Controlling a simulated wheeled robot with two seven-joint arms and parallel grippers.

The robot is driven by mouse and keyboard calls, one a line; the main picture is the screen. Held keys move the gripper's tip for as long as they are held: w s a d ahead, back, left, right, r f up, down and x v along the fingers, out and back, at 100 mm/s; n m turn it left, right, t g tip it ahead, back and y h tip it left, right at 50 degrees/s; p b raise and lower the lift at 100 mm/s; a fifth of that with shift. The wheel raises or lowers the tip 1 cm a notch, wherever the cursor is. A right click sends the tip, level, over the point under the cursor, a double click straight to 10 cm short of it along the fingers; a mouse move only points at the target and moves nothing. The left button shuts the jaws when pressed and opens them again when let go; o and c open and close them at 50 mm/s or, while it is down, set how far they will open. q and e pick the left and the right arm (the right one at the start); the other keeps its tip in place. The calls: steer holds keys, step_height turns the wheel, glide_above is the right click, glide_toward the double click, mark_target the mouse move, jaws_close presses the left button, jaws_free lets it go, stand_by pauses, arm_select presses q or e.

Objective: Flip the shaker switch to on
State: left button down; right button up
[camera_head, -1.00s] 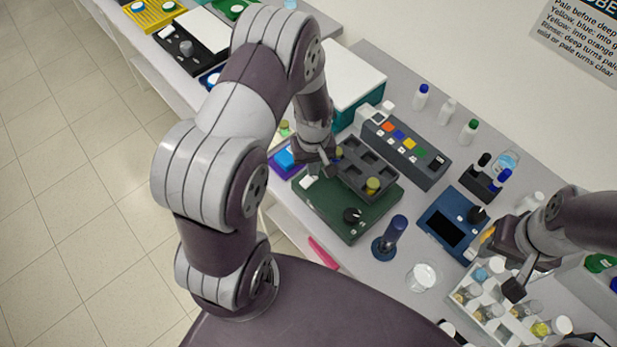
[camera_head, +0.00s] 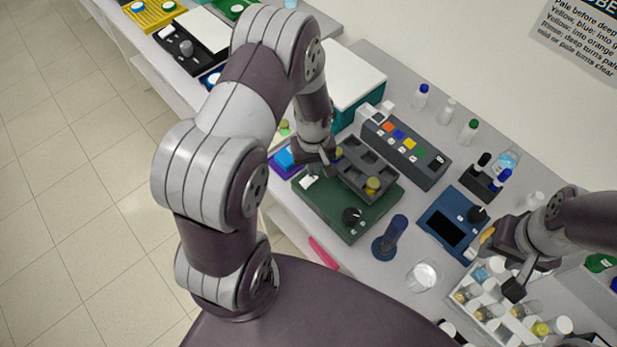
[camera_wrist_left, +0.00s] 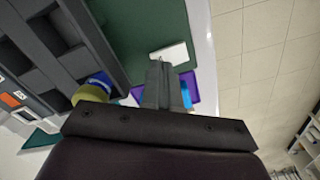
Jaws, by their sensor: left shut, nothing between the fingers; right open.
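The shaker is a green base (camera_head: 338,216) with a dark grey compartment rack (camera_head: 366,170) on top and a black knob (camera_head: 352,215) at its front. A white switch plate (camera_head: 307,182) sits at the left corner of the base; it also shows in the left wrist view (camera_wrist_left: 170,53). My left gripper (camera_head: 325,168) is shut and empty, pointing down close beside the switch. In the left wrist view its fingertips (camera_wrist_left: 164,68) overlap the plate's edge; I cannot tell whether they touch it. My right gripper (camera_head: 507,274) is open above the white vial rack (camera_head: 466,308).
A yellow-capped vial (camera_head: 373,185) stands in the shaker's rack. A blue and purple item (camera_head: 283,160) lies beside the base at left. A dark blue stand (camera_head: 390,240), a glass beaker (camera_head: 424,275) and a blue device (camera_head: 446,226) are to the right.

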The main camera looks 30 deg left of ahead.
arm_select(q)
steer(key=shift+f+b, duration=0.55)
steer(key=shift+f, duration=0.3)
stand_by(0.3)
step_height(320, 180, up, 7)
steer(key=p, duration=0.6)
steer(key=shift+r, duration=0.1)
